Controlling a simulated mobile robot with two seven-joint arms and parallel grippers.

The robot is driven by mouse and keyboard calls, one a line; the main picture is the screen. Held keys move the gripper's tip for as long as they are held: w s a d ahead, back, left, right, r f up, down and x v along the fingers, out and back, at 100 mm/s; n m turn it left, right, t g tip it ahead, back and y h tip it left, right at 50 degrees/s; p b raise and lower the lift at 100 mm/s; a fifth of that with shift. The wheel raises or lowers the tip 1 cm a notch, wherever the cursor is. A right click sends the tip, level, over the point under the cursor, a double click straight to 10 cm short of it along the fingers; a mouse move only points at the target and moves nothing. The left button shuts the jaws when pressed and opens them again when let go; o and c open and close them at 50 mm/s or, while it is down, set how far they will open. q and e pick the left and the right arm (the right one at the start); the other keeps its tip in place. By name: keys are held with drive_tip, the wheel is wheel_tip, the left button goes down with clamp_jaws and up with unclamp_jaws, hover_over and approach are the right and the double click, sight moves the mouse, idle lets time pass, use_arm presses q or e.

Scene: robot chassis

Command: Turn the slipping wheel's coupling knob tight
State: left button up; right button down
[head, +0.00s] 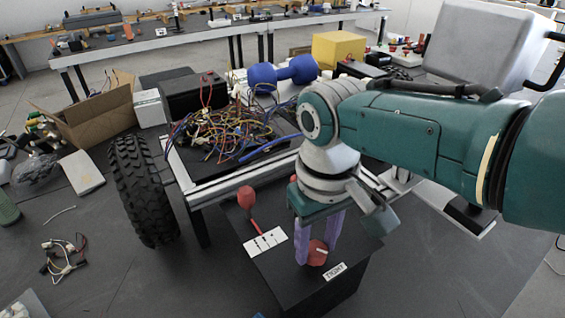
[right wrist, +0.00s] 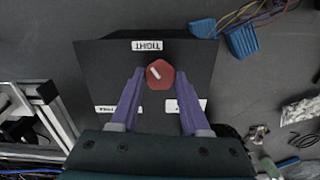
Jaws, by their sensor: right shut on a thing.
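The red coupling knob (head: 317,253) sits on top of a black box (head: 290,285) and also shows in the right wrist view (right wrist: 160,75), with a short slanted white mark on its face. My right gripper (head: 318,250) reaches down from above with its purple fingers shut on the knob. In the right wrist view the fingers (right wrist: 157,82) stand on either side of it. A white label (right wrist: 153,45) reading TIGHT upside down lies beside the knob. A black treaded wheel (head: 143,190) stands at the left of the chassis. My left gripper is not in view.
A red-headed lever or handle (head: 247,198) and a marked white plate (head: 264,242) are on the box left of my gripper. Tangled wires (head: 225,130) lie on the chassis behind. Blue connectors (right wrist: 240,38) lie beside the box. The floor at front right is clear.

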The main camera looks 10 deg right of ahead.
sight(315, 248)
drive_tip(key=shift+m, duration=0.4)
drive_tip(key=shift+c, duration=1.9)
unclamp_jaws()
wheel_tip(315, 248, up, 10)
drive_tip(key=p, duration=0.4)
